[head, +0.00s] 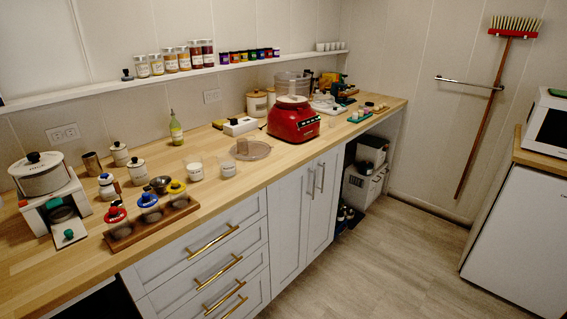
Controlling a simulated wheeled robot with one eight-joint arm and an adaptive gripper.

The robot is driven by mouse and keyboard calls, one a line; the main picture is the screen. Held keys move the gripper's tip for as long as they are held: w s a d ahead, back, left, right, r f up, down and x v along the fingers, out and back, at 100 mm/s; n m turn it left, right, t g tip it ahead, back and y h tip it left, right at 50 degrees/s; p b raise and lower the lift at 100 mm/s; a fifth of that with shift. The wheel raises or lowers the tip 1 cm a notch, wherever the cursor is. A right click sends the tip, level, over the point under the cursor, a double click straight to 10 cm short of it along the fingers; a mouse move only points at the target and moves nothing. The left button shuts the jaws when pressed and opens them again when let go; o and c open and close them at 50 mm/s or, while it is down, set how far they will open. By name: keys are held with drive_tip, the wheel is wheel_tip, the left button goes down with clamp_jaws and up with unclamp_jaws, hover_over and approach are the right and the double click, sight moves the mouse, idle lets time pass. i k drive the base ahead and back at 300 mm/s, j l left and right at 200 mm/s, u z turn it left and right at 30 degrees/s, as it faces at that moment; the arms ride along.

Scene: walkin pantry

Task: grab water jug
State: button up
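I cannot clearly make out a water jug in the head view. On the wooden counter (60,260) stand two clear containers with pale contents, a left one (195,172) and a right one (227,169). A slim yellow-green bottle (176,130) stands behind them near the wall. A red appliance with a clear bowl on top (293,115) stands further along the counter. My gripper is not in view.
A white pot (40,174) sits on a stand at the left. A wooden tray (150,228) holds several colour-topped jars. Jars line the wall shelf (110,88). A broom (488,110) hangs on the far wall. The floor (400,265) between counter and white fridge (515,235) is clear.

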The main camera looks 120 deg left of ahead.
sight(226, 161)
drive_tip(key=u, duration=4.3)
drive_tip(key=i+l, duration=0.25)
drive_tip(key=i, duration=0.05)
